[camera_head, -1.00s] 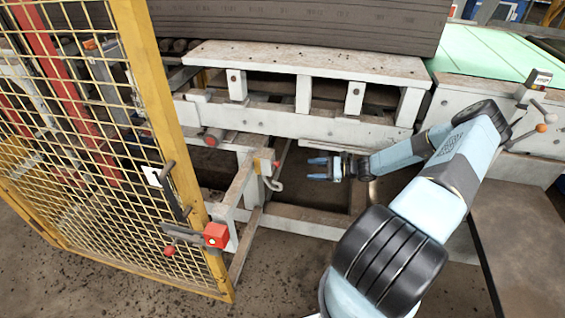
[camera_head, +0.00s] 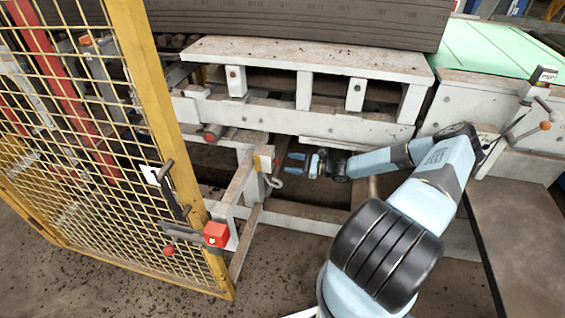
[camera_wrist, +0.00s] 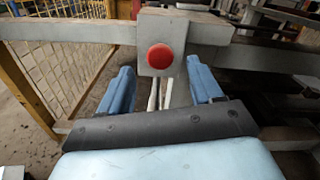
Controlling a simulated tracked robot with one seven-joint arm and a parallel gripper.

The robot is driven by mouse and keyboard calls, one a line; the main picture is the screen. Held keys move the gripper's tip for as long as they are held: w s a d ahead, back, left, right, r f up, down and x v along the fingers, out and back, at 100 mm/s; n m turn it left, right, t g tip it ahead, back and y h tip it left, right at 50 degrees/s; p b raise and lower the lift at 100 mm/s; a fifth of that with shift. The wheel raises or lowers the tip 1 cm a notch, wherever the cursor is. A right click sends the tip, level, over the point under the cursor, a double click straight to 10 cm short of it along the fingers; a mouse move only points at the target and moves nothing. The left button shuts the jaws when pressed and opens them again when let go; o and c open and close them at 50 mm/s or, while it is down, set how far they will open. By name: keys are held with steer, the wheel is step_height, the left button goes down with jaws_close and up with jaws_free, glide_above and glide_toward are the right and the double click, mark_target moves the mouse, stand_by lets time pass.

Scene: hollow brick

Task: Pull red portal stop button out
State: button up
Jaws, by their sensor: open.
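The red stop button (camera_wrist: 160,56) is round and faces me in the wrist view, on the front of a pale box (camera_wrist: 154,24) fixed to a beam. In the head view the box (camera_head: 264,159) sits at the end of the white frame, and I cannot make out the button clearly. My gripper (camera_head: 290,163) is open and empty, just right of the box and pointing left at it. In the wrist view the two blue fingers of my gripper (camera_wrist: 159,80) stand either side of the button's line, a little below it. A gap seems to remain; no contact shows.
A yellow mesh fence (camera_head: 165,130) stands at the left, with a red box (camera_head: 216,234) and a handle on its post. A white metal frame (camera_head: 290,121) lies above my gripper. A bent hook (camera_head: 274,182) hangs just below the button's box.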

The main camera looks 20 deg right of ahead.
mark_target(277, 161)
steer(key=shift+x, duration=2.25)
steer(key=shift+c, duration=0.4)
jaws_close()
